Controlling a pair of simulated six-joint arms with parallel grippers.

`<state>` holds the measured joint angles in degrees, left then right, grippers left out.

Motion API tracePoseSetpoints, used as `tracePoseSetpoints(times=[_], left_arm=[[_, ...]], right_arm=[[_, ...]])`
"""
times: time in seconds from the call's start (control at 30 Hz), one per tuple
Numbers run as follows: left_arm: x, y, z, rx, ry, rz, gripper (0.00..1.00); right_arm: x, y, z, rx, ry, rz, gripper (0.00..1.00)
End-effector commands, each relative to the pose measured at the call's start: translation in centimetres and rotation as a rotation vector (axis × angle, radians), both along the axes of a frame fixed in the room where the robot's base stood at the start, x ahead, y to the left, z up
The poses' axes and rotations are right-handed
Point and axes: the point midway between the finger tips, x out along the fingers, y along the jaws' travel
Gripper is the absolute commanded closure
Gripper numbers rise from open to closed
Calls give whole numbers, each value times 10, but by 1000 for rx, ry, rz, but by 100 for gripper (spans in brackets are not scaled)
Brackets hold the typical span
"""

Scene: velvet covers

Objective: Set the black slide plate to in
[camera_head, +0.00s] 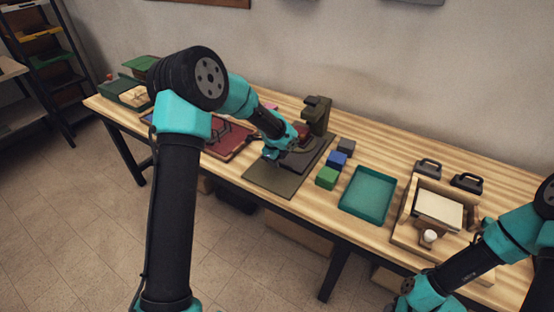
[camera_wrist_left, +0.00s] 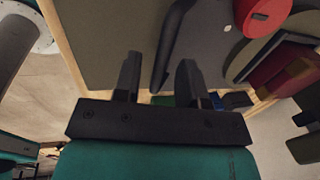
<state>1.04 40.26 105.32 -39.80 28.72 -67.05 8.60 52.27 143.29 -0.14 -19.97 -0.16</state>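A dark olive machine with an upright column (camera_head: 317,118) stands on a flat base plate (camera_head: 268,183) at the middle of the table. A dark plate (camera_head: 300,160) lies low on it, partly hidden by my arm; I cannot tell for sure that it is the slide plate. My left gripper (camera_head: 271,153) is low over the machine's front left. In the left wrist view its two fingers (camera_wrist_left: 158,80) are apart, with a black bar (camera_wrist_left: 178,40) near the right finger; contact is unclear. A red round part (camera_wrist_left: 262,14) lies beyond. My right gripper is low at the right, its fingers unclear.
Green (camera_head: 327,177), blue (camera_head: 337,159) and grey (camera_head: 346,146) blocks stand right of the machine, beside a teal tray (camera_head: 368,193). A wooden box (camera_head: 402,232) is further right, with two black handled things (camera_head: 428,168) behind. A red tray (camera_head: 228,140) lies left.

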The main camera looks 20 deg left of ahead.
Motion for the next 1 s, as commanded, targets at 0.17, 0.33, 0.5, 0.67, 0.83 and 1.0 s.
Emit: tracePoseSetpoints(times=[0.17,0.33,0.5,0.67,0.83,1.0], left_arm=[[-1,0,5,1,0,0,62],[-4,1,23,1,-3,0,62],[-9,1,53,0,-4,0,62],[-15,2,84,0,-5,1,62],[-21,3,116,-1,-4,0,62],[-27,4,147,-1,-4,0,62]], right_arm=[[0,0,0,0,0,0,57],[0,0,0,0,0,0,57],[0,0,0,0,0,0,57],[0,0,0,0,0,0,57],[0,0,0,0,0,0,57],[0,0,0,0,0,0,57]])
